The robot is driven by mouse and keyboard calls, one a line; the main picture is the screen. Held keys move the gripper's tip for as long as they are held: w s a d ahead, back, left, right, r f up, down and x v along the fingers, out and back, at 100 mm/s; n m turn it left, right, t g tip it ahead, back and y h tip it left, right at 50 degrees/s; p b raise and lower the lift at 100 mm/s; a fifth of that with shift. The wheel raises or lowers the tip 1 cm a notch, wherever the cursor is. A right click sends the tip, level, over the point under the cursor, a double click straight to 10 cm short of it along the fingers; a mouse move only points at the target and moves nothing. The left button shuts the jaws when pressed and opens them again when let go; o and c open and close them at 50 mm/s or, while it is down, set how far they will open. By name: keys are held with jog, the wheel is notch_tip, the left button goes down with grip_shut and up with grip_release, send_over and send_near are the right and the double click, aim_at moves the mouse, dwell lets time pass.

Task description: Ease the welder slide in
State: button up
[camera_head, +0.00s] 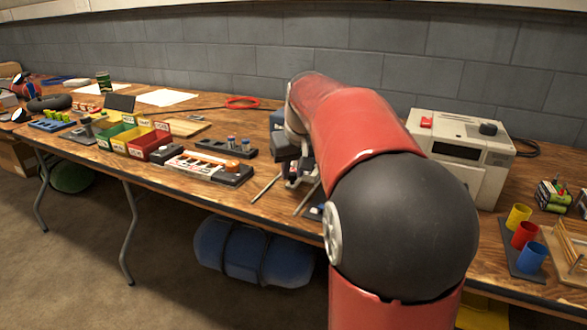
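A cream-white boxy machine (462,145) with a red switch and a black knob on top stands on the bench at the right; it looks like the welder. My red and black arm covers its left side, and I cannot make out a slide on it. My gripper (297,177) is small, low over the bench left of the machine and partly hidden behind my arm. Two thin parallel metal rods (266,187) show beside it; I cannot tell what they belong to. Whether the fingers are open or hold something is unclear.
Yellow, red and blue cups (525,235) stand at the front right. A block wall (240,65) closes the back.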

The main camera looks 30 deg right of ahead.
jog(key=o, duration=0.4)
jog(key=shift+d, duration=0.1)
jog(key=v, duration=0.7)
jog(key=shift+s+r+p, duration=0.1)
jog(key=shift+r+p, duration=0.2)
jog(key=shift+r, duration=0.1)
jog(key=shift+n+t+y, duration=0.3)
jog(key=shift+n+t, duration=0.2)
jog(key=shift+n, duration=0.2)
jog(key=s+a+f, duration=0.4)
jog(key=s+f, duration=0.1)
jog(key=s, duration=0.2)
jog(key=s+a+f, duration=0.5)
jog(key=s, duration=0.2)
jog(key=s+a+f, duration=0.5)
jog(key=s, duration=0.3)
jog(key=shift+s+a+f, duration=0.15)
jog(key=shift+a, duration=0.05)
